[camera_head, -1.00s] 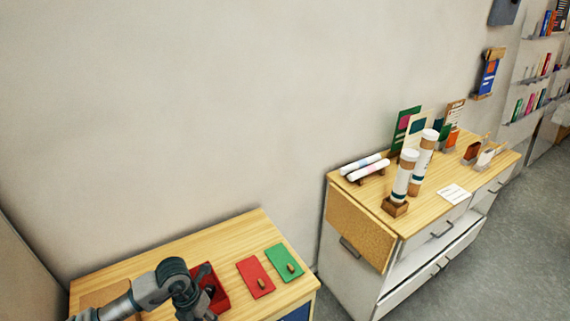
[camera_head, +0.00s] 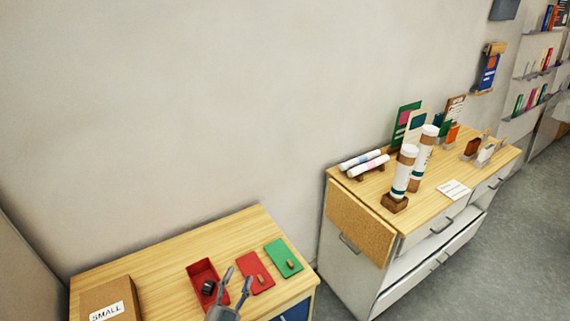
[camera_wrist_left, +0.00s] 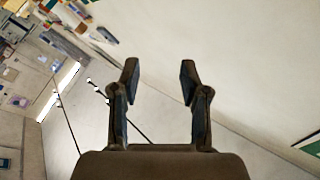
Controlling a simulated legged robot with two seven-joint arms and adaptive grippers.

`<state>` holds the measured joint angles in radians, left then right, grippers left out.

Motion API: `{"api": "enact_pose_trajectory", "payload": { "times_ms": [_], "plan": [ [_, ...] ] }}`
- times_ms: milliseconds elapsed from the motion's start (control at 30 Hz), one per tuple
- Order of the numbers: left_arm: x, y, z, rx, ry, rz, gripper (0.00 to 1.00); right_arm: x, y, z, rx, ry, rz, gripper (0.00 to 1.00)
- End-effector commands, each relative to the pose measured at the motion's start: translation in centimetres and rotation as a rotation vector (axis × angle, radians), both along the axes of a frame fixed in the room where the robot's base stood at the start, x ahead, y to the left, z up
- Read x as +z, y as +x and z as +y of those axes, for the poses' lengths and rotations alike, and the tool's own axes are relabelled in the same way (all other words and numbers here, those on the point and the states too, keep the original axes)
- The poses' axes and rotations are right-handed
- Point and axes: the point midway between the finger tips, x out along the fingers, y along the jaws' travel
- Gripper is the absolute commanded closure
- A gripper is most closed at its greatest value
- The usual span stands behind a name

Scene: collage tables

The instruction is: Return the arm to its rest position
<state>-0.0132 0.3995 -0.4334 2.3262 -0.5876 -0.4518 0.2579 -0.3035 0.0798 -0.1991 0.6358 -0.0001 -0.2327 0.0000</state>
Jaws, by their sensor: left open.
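My left gripper (camera_head: 235,288) shows at the bottom of the head view, in front of the red tray and the red card. Its two fingers are apart with nothing between them. In the left wrist view the fingers (camera_wrist_left: 160,82) are also spread and empty, with wall and floor beyond them. The rest of the left arm is below the head view's edge. My right gripper does not show.
The near table (camera_head: 160,262) holds a red tray (camera_head: 197,272) with a dark item inside, a red card (camera_head: 262,281), a green card (camera_head: 279,251) and a box marked SMALL (camera_head: 98,294). A cabinet (camera_head: 345,260) with paper tubes stands to the right.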

Motion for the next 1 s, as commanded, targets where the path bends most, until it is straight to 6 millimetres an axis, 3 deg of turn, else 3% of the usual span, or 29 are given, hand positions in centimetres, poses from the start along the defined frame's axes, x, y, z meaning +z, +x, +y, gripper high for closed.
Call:
{"api": "enact_pose_trajectory", "payload": {
  "times_ms": [33,100,200,300,500,700,867,1000],
  "plan": [
    [-3.6,-0.3,2.1,0.088,-0.053,0.156,0.55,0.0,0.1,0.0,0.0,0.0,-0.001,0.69],
    [-8.8,-1.5,4.7,0.197,-0.106,0.379,0.55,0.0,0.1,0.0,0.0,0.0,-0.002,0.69],
    [-15.5,-5.0,7.2,0.311,-0.15,0.673,0.55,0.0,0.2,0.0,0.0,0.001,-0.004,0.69],
    [-20.4,-9.2,8.5,0.378,-0.174,0.912,0.55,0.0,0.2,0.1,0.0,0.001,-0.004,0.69],
    [-26.1,-17.0,9.2,0.436,-0.189,1.267,0.55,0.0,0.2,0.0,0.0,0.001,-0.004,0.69],
    [-29.0,-24.3,9.0,0.448,-0.19,1.551,0.55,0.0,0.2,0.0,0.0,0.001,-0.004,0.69],
    [-34.5,-23.4,8.9,0.451,-0.179,1.581,0.55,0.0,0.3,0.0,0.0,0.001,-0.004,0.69],
    [-40.0,-23.1,8.7,0.452,-0.171,1.601,0.55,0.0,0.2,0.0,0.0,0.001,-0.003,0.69]
  ]
}}
